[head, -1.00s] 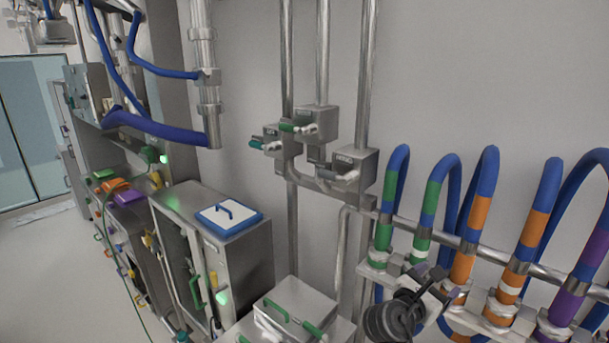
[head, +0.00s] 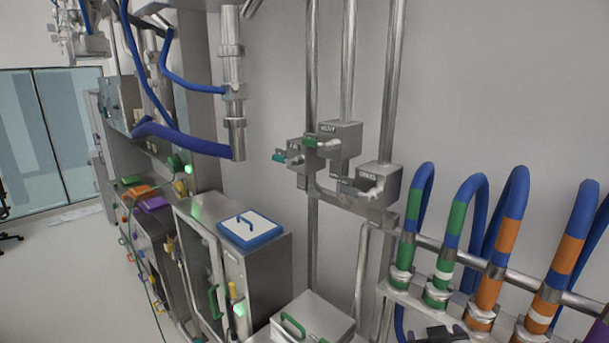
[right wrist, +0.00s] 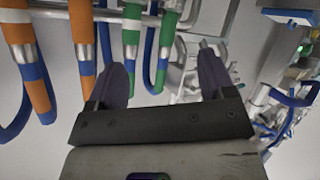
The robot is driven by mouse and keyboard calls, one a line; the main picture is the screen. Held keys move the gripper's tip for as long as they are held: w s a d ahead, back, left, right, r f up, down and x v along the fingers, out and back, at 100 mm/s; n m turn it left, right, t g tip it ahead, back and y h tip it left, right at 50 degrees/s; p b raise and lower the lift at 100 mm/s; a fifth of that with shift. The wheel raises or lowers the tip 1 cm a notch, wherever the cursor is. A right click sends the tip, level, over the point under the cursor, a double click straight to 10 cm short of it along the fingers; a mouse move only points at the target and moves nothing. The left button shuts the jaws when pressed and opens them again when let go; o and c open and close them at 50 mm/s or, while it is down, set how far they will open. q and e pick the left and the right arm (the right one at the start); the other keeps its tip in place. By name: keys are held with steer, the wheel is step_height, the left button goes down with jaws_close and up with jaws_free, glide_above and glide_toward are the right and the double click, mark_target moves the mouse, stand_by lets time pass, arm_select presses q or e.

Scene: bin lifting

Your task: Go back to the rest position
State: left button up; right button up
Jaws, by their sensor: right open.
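My right gripper (right wrist: 163,62) is open and empty in the right wrist view, its two dark fingers apart with hoses and pipework behind them. In the head view only a dark piece of my right arm's end shows at the bottom edge, below the striped hoses; its fingers cannot be made out there. My left gripper is not in view.
Blue hoses with green and orange bands (head: 456,235) hang from a wall rail at right. Valve boxes (head: 378,183) sit on wall pipes. A steel cabinet with a blue-rimmed lid (head: 251,228) and a green-handled metal box (head: 312,318) stand below. Floor is free at left (head: 65,270).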

steer(key=s+f+g+y+p, duration=0.1)
steer(key=s+f+g, duration=0.2)
steer(key=s+f, duration=0.5)
steer(key=s+a+f+n+g+y+p, duration=0.1)
steer(key=s+f+g, duration=0.2)
steer(key=s+f, duration=0.6)
steer(key=s+a+f+g+y+p, duration=0.1)
steer(key=s+f, duration=0.7)
steer(key=s, duration=1)
steer(key=shift+s+a+f+g+y, duration=0.15)
steer(key=shift+s+f+g+y, duration=0.2)
steer(key=shift+g, duration=0.55)
